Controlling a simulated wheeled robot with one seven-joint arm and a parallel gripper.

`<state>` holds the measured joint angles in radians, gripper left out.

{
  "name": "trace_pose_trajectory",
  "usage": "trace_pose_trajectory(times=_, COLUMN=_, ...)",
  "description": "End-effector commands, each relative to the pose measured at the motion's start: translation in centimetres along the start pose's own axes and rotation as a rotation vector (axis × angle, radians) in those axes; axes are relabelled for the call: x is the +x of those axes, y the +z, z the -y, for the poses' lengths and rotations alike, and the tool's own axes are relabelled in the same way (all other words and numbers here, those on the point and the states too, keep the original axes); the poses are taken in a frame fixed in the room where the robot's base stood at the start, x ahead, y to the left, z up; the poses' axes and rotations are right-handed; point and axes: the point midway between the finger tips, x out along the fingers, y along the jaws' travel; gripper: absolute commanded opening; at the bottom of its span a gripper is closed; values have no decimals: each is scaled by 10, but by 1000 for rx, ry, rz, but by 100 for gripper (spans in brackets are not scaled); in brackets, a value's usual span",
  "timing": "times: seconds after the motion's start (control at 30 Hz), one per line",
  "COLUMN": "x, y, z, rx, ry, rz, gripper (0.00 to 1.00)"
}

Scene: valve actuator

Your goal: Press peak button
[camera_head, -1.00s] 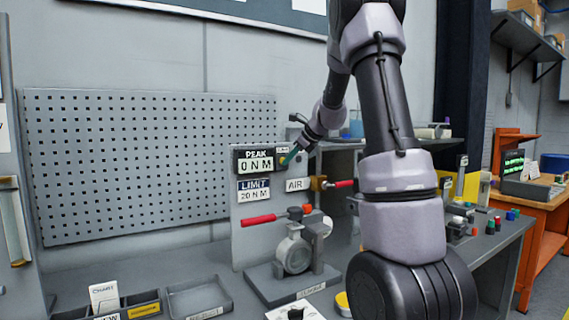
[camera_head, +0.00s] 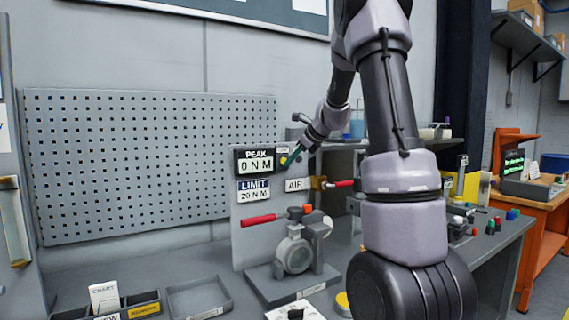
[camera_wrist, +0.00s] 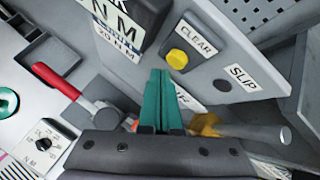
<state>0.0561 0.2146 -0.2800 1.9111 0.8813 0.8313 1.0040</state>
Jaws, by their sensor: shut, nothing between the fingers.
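The peak display (camera_head: 255,161) reads 0 N M and is mounted on the upright grey panel. Just right of it is a yellow round button (camera_head: 283,160), partly hidden by my gripper in the head view. In the wrist view the yellow button (camera_wrist: 177,59) sits on the panel face below a CLEAR label (camera_wrist: 195,40). My gripper (camera_head: 291,159) has teal fingers, shut together and empty. In the wrist view the fingertips (camera_wrist: 161,72) appear just below and slightly left of the button. Whether they touch the panel cannot be told.
Below the display is a LIMIT 20 N M plate (camera_head: 254,190). An AIR label (camera_head: 297,185) is right of it. A valve (camera_head: 295,252) with a red handle (camera_head: 259,220) stands below. A SLIP label (camera_wrist: 242,77) is right of the button in the wrist view.

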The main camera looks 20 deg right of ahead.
Motion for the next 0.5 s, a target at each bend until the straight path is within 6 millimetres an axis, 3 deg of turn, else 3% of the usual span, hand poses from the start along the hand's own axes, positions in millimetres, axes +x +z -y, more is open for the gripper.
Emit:
trace_pose_trajectory(times=0.27, x=-2, y=-1, z=-1, rx=0, ry=-1, rz=0, gripper=0)
trace_pose_trajectory(times=0.5, x=-17, y=-12, z=-12, rx=2, ry=-1, rz=0, gripper=0)
